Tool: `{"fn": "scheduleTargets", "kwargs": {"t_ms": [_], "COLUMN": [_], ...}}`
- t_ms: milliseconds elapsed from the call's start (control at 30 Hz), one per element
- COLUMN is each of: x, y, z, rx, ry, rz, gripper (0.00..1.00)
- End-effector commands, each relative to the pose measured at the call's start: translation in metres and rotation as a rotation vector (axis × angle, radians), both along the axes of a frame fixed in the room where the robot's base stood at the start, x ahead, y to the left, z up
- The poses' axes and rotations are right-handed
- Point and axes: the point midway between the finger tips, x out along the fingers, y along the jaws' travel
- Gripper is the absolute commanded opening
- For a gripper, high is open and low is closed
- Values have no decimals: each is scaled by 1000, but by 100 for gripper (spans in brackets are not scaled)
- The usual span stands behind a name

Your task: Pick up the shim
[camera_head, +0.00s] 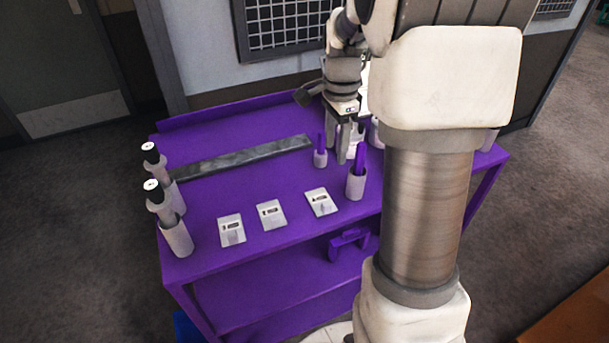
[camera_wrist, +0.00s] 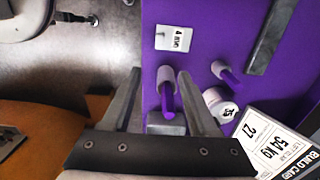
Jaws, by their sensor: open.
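I cannot tell for sure which item is the shim. My gripper (camera_head: 348,157) is open and points down over the right part of the purple cart top (camera_head: 232,181). In the wrist view its fingers (camera_wrist: 158,72) stand apart, with a grey cup (camera_wrist: 166,74) holding a purple stick (camera_wrist: 168,103) between them in the picture. No contact shows. A light grey block (camera_wrist: 166,123) lies partly hidden near the finger bases. A small white card (camera_wrist: 173,38) reading "4 mm" lies beyond the fingertips. It is probably the nearest card (camera_head: 321,202) in the head view.
A second cup with a purple stick (camera_wrist: 229,78), a labelled white cylinder (camera_wrist: 219,105) and a build card (camera_wrist: 272,146) are right of the fingers. A long dark bar (camera_head: 245,157) crosses the cart. Black-topped tools in cups (camera_head: 176,238) stand at the left. My arm hides the right side.

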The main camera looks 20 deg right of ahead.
Motion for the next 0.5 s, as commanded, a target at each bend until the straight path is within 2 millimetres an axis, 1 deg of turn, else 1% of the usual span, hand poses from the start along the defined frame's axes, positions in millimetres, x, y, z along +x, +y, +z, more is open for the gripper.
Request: {"fn": "scheduleTargets", "kwargs": {"t_ms": [167, 400, 500], "x": [-1, -1, -1], "y": [-1, 0, 0], "z": [-29, -82, -101], "rx": [2, 2, 2], "ry": [8, 8, 7], "rz": [-12, -9, -9], "gripper": [60, 60, 60]}}
